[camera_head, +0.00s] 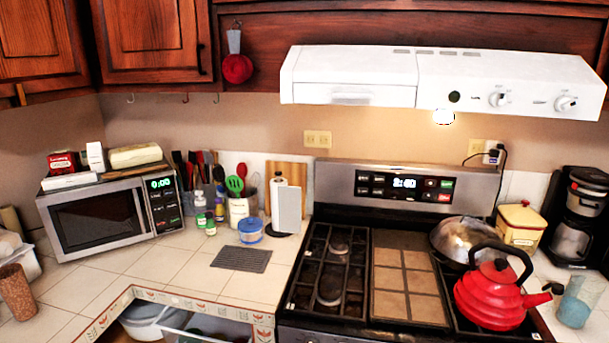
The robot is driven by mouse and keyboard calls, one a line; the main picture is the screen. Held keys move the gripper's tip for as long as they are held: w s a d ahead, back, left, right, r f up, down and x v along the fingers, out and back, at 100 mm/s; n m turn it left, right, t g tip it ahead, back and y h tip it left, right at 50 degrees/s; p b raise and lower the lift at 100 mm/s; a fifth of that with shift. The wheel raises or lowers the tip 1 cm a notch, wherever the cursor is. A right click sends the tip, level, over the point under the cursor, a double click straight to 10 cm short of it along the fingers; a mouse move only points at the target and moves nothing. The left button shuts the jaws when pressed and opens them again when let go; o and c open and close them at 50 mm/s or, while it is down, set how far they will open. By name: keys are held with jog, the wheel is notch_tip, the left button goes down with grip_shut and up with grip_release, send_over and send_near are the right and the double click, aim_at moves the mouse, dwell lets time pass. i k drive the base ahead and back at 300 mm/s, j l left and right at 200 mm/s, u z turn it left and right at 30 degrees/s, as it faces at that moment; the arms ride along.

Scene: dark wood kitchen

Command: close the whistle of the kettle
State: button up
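The red kettle (489,299) stands upright on the front right of the stove, with its black handle (505,252) arched over the lid. Its spout points right, and the small dark whistle (553,288) is at the spout's tip. The whistle is too small here to tell whether it is open or closed. My gripper is not in view.
A metal pan (464,239) sits right behind the kettle. A clear cup with blue contents (577,302) stands close to the spout's right. A yellow canister (520,226) and black coffee maker (580,217) stand behind. The white hood (440,80) overhangs the stove.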

aim_at(558, 288)
jog(key=z, duration=1.5)
